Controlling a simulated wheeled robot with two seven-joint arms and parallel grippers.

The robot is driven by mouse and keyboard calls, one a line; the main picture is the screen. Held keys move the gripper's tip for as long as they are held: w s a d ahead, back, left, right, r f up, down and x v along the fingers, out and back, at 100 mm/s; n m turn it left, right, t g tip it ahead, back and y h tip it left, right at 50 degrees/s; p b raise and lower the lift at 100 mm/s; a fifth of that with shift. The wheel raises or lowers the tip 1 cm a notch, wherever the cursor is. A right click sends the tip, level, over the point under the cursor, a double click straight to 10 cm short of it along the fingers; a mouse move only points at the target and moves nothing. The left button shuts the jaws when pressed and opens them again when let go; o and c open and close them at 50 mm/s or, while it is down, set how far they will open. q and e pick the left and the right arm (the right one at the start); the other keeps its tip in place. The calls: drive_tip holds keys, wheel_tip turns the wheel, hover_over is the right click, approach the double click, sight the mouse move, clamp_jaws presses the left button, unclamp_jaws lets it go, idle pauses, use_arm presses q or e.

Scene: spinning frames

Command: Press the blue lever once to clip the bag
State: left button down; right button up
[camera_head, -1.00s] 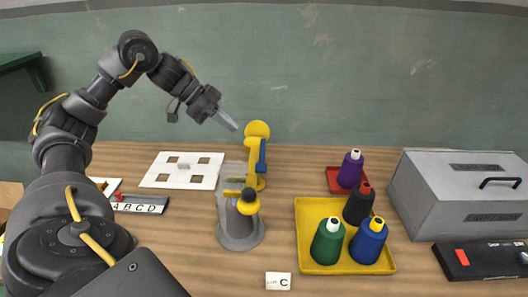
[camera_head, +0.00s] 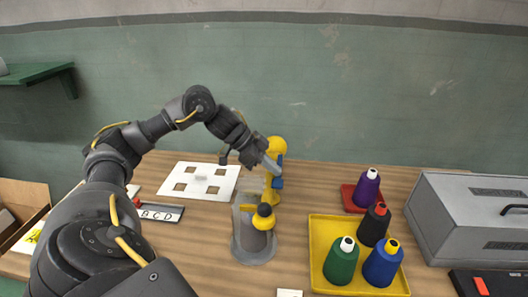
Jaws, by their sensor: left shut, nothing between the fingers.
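The yellow bag clipper (camera_head: 277,148) stands upright on the wooden table near its back edge. Its blue lever (camera_head: 278,184) shows just below my left gripper's tip and is partly hidden. A clear bag (camera_head: 246,187) stands beside the clipper, rising from a round grey holder (camera_head: 254,240). A yellow cone of thread (camera_head: 263,218) shows at the bag. My left gripper (camera_head: 271,165) is shut and empty, its fingers overlapping the clipper just above the lever. I cannot tell whether they touch. My right gripper is not in view.
A yellow tray (camera_head: 318,272) with green, blue and black cones stands to the right, a red tray (camera_head: 350,199) with a purple cone behind it. A grey metal box (camera_head: 465,215) is at far right. A white board (camera_head: 200,168) and a lettered strip (camera_head: 160,211) lie at left.

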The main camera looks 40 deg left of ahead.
sight(271, 194)
use_arm(q)
drive_tip(key=shift+s+a+f, duration=0.1)
drive_tip(key=shift+f, duration=1.1)
drive_tip(key=f, duration=0.3)
drive_tip(key=shift+s+d+f, duration=0.15)
drive_tip(key=shift+s+d, duration=0.15)
drive_tip(key=shift+s, duration=0.2)
drive_tip(key=shift+f, duration=0.15)
drive_tip(key=r+p, duration=0.4)
drive_tip(key=shift+d+r, duration=0.2)
drive_tip(key=s+d+b+v, duration=0.1)
drive_tip(key=b+v, duration=0.2)
drive_tip(key=v, duration=0.7)
drive_tip(key=shift+r+b, duration=0.15)
drive_tip(key=shift+b, duration=0.2)
